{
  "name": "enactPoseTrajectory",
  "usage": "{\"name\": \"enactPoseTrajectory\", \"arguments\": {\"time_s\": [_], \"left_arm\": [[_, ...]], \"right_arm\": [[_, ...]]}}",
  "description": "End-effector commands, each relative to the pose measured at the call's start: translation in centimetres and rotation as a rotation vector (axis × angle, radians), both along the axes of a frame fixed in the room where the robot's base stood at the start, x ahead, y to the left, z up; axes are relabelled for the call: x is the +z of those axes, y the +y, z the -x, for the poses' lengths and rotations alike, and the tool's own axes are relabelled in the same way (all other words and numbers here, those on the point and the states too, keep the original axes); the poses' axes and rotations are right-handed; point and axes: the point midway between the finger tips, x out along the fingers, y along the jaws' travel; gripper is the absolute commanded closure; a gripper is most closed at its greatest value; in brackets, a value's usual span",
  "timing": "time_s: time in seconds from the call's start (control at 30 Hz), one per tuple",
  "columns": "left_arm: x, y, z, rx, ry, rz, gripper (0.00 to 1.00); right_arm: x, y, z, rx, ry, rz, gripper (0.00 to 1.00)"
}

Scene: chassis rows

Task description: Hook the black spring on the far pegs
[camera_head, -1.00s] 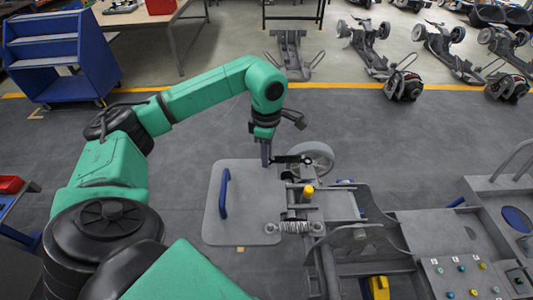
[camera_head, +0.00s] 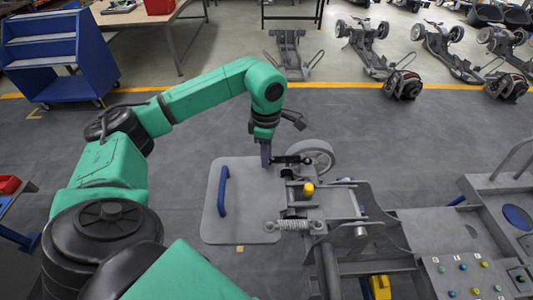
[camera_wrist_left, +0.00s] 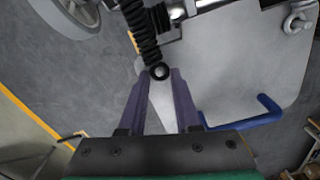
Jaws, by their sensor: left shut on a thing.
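The black spring (camera_head: 292,160) lies roughly level at the far side of the chassis (camera_head: 385,240), beside the wheel. In the left wrist view the black spring (camera_wrist_left: 146,36) runs up to the top edge, its round end eye between my fingertips. My left gripper (camera_head: 266,160) points down and is shut on that end; its purple fingers (camera_wrist_left: 160,80) also show in the wrist view. Whether either end sits on a far peg I cannot tell. A silver spring (camera_head: 295,225) spans the near side. My right gripper is out of view.
A grey plate (camera_head: 240,215) with a blue handle (camera_head: 223,192) lies under and left of the springs. A wheel (camera_head: 318,156) stands close right of the black spring. A yellow-capped post (camera_head: 308,188) rises between the springs. Open floor lies beyond.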

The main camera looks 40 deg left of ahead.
Motion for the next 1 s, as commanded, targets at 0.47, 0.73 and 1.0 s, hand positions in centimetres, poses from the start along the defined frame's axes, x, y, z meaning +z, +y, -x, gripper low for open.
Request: {"name": "enactPoseTrajectory", "arguments": {"time_s": [0.47, 0.73, 1.0], "left_arm": [[-1.5, 0.0, 0.0, 0.000, 0.000, 0.000, 1.00], [-1.5, 0.0, 0.0, 0.000, 0.001, 0.000, 0.57], [-1.5, 0.0, 0.0, 0.000, 0.000, 0.000, 0.33]], "right_arm": [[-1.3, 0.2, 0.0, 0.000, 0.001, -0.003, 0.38], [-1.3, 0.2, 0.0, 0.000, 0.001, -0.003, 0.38], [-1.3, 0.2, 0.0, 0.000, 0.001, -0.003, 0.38]]}}
